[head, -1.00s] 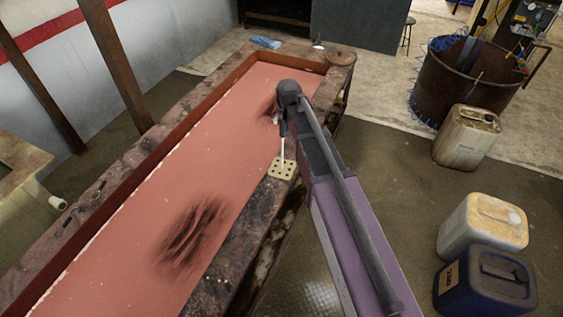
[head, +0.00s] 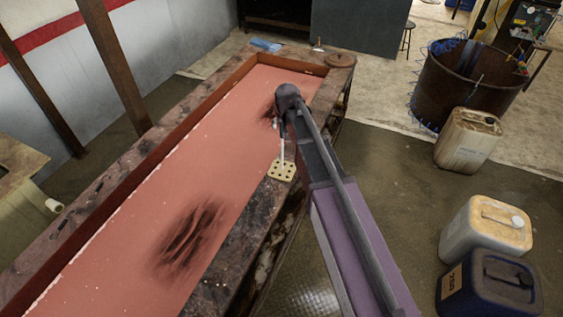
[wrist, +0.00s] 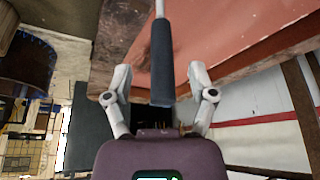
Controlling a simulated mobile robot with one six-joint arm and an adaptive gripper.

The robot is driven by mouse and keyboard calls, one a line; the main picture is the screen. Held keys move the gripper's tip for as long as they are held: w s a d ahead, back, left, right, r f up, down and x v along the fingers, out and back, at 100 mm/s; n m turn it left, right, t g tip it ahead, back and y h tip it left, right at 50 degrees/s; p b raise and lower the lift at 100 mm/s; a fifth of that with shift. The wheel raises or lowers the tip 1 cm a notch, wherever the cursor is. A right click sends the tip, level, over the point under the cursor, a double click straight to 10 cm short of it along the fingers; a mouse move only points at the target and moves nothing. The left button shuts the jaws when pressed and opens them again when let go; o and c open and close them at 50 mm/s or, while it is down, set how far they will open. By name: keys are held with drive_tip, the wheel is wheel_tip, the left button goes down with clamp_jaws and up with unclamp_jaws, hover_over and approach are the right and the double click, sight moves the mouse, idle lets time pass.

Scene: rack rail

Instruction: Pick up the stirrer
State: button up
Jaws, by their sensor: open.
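The stirrer (head: 282,149) has a pale rod, a dark cylindrical handle and a square plate with several holes. In the head view it stands about upright, its plate low at the near right rim of the trough and its handle partly hidden by my arm. In the wrist view its dark handle (wrist: 162,55) points toward my palm. My gripper (wrist: 160,76) is open, with one finger on each side of the handle and visible gaps between. In the head view the fingers are mostly hidden behind my wrist.
The long trough (head: 240,235) has a pinkish floor with dark scorch marks and a worn, dark rim. A blue cloth (head: 265,45) lies on the far rim. Jerrycans (head: 485,230) and a rusty drum (head: 465,95) stand on the floor to the right.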

sight(282, 129)
drive_tip(key=shift+b+x, duration=1.45)
drive_tip(key=shift+x, duration=0.4)
drive_tip(key=shift+s, duration=0.1)
clamp_jaws()
